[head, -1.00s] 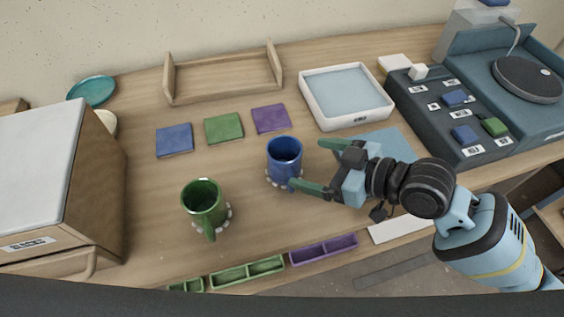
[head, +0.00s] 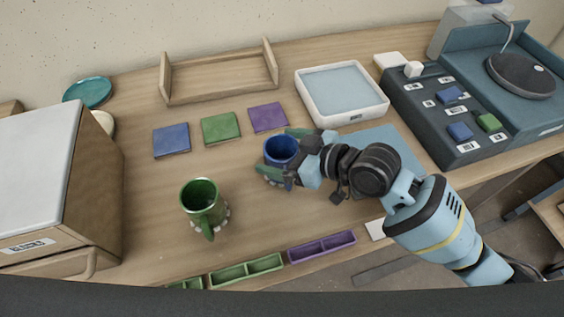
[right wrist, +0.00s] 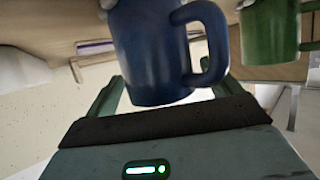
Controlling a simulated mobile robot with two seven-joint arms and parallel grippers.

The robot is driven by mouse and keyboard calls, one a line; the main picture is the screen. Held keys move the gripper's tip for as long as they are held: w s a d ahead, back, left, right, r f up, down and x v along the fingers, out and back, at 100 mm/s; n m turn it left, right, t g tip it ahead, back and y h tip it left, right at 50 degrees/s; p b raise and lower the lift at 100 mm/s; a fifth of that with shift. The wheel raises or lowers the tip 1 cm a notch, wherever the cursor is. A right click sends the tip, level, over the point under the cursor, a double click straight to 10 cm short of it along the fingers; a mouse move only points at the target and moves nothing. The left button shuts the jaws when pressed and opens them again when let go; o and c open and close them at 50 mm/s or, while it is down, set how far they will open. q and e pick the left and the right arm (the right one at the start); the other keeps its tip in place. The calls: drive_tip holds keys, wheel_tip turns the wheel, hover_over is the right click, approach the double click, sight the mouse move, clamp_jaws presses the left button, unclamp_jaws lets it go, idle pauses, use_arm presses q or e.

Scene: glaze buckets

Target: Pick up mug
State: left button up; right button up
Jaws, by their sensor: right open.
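A blue mug (head: 281,145) stands upright on the table, right of the middle of the head view. My right gripper (head: 282,153) is open, with its green fingers on two sides of the mug. In the right wrist view the blue mug (right wrist: 152,50) sits between the open fingers (right wrist: 165,92), its handle to the right; contact with the fingers cannot be told. A green mug (head: 203,206) stands to the left, its handle toward the front. My left gripper is not in view.
Blue (head: 171,140), green (head: 221,128) and purple (head: 268,118) tiles lie behind the mugs. A white tray (head: 342,119) is at back right. Green (head: 246,271) and purple (head: 321,247) divided trays lie along the front edge. A wooden cabinet (head: 97,190) stands at left.

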drive_tip(key=c, duration=1.2)
drive_tip(key=shift+c, duration=0.3)
drive_tip(key=shift+r, duration=0.1)
drive_tip(key=shift+r, duration=0.25)
wheel_tip(320, 180, up, 3)
drive_tip(key=shift+r, duration=0.1)
drive_tip(key=s+d+r, duration=0.1)
drive_tip(key=s+d, duration=0.9)
drive_tip(key=s, duration=0.2)
drive_tip(key=shift+s, duration=0.2)
drive_tip(key=shift+d+r, duration=0.1)
